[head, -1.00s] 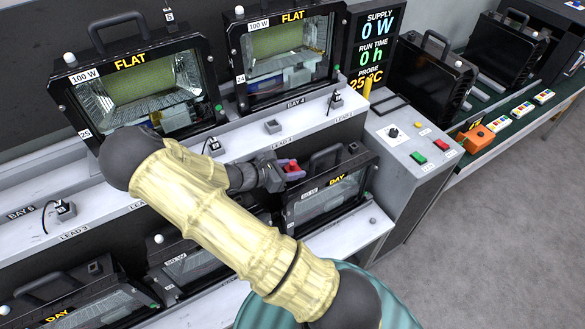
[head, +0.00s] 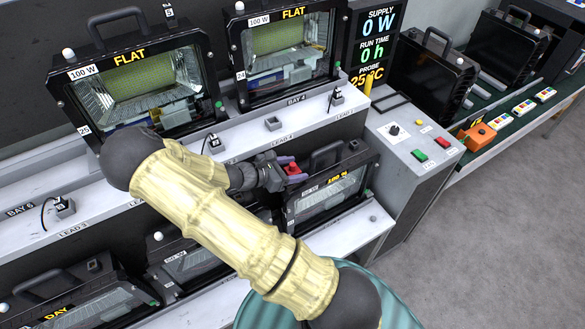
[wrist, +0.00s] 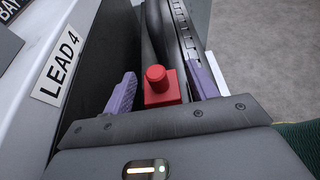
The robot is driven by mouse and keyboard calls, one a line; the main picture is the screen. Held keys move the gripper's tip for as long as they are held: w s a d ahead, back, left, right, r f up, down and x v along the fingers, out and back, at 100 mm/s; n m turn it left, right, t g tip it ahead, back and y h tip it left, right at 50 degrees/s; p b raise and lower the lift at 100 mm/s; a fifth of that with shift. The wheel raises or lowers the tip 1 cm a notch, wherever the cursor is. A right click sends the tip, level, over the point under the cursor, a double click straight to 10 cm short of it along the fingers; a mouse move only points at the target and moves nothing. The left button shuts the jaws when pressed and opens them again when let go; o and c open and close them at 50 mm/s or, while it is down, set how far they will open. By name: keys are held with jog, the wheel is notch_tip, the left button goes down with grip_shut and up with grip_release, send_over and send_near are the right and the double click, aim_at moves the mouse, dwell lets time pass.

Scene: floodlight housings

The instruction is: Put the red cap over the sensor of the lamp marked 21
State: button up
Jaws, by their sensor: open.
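The red cap (head: 294,168), a block with a round knob, sits at the upper left corner of the lower right lamp (head: 330,195). It also shows in the wrist view (wrist: 162,92), between the purple fingers. My gripper (head: 291,170) is open around the cap, with visible gaps on both sides in the wrist view (wrist: 163,84). The sensor under the cap is hidden. This lamp's display reads 100 %. No number 21 is readable on it; my arm and gripper hide part of its left side.
Upper lamps marked 25 (head: 135,85) and 24 (head: 285,50) show FLAT. More lamps (head: 95,300) stand on the lower shelf at left. A control console (head: 420,150) stands right of the capped lamp. The LEAD 4 ledge (head: 235,155) runs just above my gripper.

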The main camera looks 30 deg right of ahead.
jog(key=shift+r, duration=0.15)
jog(key=shift+r, duration=0.25)
jog(key=b+v, duration=0.1)
jog(key=v, duration=1.1)
jog(key=shift+r, duration=0.2)
jog(key=shift+s, duration=0.1)
jog(key=s+m+g+y, duration=0.2)
jog(key=s+m+y, duration=0.6)
jog(key=s+a+r+m+t+y, duration=0.2)
jog(key=s+r+m+t+y, duration=0.2)
jog(key=r+m, duration=0.3)
jog(key=m+y, duration=0.1)
jog(key=m, duration=0.2)
jog(key=shift+a+r, duration=0.3)
jog(key=shift+r, duration=0.05)
